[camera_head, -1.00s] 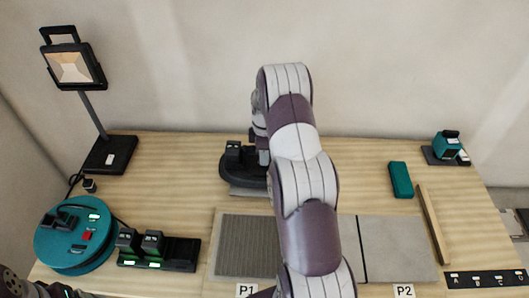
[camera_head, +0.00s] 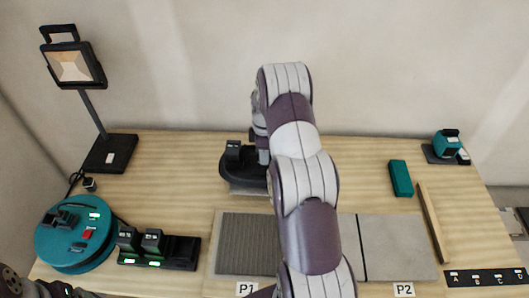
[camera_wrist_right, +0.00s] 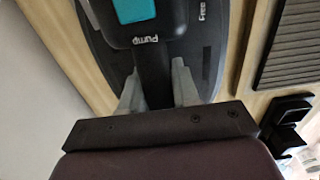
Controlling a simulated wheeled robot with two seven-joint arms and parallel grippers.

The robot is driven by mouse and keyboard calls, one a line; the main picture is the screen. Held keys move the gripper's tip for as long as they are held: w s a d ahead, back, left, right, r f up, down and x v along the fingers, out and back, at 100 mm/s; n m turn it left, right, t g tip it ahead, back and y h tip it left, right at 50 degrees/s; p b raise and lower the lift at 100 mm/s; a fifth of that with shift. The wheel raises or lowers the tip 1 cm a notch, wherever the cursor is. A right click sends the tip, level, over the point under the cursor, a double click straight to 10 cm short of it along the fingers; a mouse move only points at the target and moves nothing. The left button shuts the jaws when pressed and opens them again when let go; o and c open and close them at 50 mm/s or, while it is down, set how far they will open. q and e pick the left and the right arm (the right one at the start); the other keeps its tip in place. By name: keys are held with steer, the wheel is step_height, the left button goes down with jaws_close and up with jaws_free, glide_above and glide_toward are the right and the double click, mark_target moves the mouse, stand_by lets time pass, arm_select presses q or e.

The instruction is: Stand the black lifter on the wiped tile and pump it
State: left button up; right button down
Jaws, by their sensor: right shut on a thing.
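The black lifter (camera_head: 236,168) is at the back middle of the bench, partly hidden by my right arm in the head view. In the right wrist view its dark base (camera_wrist_right: 112,45) shows, with a teal patch and a neck marked "Pump". My right gripper (camera_wrist_right: 158,88) is shut on that neck, one grey finger on each side. A smooth grey tile (camera_head: 397,246) lies at P2, and a ribbed grey patch (camera_head: 246,245) lies at P1. My arm covers the area between them. I cannot tell which tile is wiped.
A work lamp (camera_head: 75,68) stands at the back left. A teal round device (camera_head: 75,255) and a battery charger (camera_head: 180,254) are at the front left. A teal block (camera_head: 400,178), a wooden strip (camera_head: 433,222) and a small teal tool (camera_head: 446,146) are on the right.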

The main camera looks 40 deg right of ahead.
steer(key=shift+f, duration=0.45)
stand_by(0.7)
steer(key=c, duration=0.8)
jaws_free()
steer(key=shift+o, duration=0.2)
steer(key=shift+f, duration=0.1)
